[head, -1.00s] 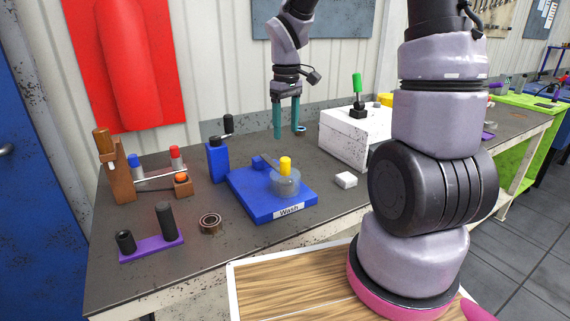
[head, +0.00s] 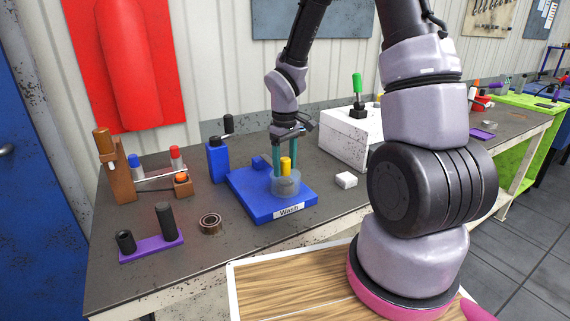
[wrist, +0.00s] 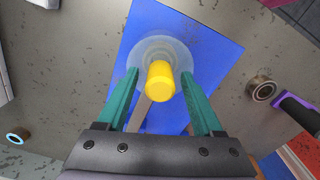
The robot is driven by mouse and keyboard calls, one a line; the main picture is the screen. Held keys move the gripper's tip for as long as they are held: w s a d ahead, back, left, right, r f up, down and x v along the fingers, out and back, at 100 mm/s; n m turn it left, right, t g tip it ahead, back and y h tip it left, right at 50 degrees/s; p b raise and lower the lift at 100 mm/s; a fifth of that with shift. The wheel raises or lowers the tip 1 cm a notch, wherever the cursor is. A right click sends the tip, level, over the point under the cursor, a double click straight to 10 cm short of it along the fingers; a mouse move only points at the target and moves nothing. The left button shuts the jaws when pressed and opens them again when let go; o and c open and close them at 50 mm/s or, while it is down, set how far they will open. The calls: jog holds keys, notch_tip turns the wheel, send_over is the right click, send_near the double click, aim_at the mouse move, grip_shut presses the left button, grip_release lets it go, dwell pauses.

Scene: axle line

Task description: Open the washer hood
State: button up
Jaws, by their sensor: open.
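The washer is a blue base (head: 258,208) labelled "Wash" on the bench. Its hood is a translucent round cover (head: 287,184) with a yellow knob (head: 286,164) on top. My gripper (head: 285,168) points down over the hood with its teal fingers on either side of the knob. In the wrist view the knob (wrist: 160,82) stands between the two open fingers, with a gap on each side. The hood (wrist: 182,52) spreads below it on the blue base (wrist: 218,50).
A bearing ring (head: 210,223) and a purple stand with dark posts (head: 152,246) lie front left. A blue block with a black knob (head: 217,162) stands left of the washer.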

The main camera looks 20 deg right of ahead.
grip_shut()
dwell(1.4)
